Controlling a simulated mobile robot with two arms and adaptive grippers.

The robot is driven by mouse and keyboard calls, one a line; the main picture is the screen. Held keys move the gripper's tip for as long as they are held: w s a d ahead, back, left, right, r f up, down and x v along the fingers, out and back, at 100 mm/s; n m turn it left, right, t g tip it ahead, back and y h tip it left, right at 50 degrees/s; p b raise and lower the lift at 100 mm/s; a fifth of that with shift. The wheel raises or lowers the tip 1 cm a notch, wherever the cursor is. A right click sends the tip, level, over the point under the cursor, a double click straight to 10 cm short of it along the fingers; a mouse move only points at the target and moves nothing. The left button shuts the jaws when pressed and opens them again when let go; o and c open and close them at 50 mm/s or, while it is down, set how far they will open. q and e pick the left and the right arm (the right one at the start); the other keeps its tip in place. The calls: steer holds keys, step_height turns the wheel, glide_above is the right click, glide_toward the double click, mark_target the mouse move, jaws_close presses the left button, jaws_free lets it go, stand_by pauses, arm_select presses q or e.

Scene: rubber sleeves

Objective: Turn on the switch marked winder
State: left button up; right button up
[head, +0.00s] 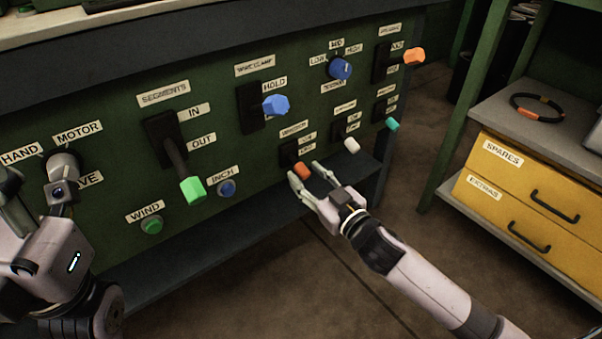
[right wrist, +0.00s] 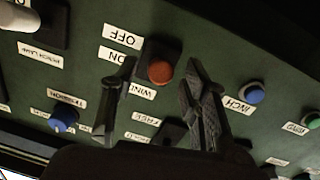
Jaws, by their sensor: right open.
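The winder switch is a small dark toggle with an orange tip (head: 303,170), low on the green panel. Its tip points down and outward, on the OFF side. In the right wrist view, which is upside down, the orange tip (right wrist: 160,71) sits beside the ON and OFF plates and a partly hidden plate reading WIND (right wrist: 137,90). My right gripper (head: 306,173) is open, its fingertips on either side of the tip; I see no clear contact. My left gripper (head: 14,190) is at the left edge by the HAND/MOTOR selector; its fingers are unclear.
A white-tipped switch (head: 351,145) and a teal-tipped one (head: 392,125) stand just right of the winder switch. The blue INCH button (head: 227,188) and green-tipped SEGMENTS lever (head: 192,189) are left. A dark ledge (head: 240,222) runs below; yellow drawers (head: 520,180) stand at right.

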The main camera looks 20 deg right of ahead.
mark_target(307, 175)
steer(key=shift+b+x, duration=0.35)
steer(key=shift+x, duration=1.2)
jaws_close()
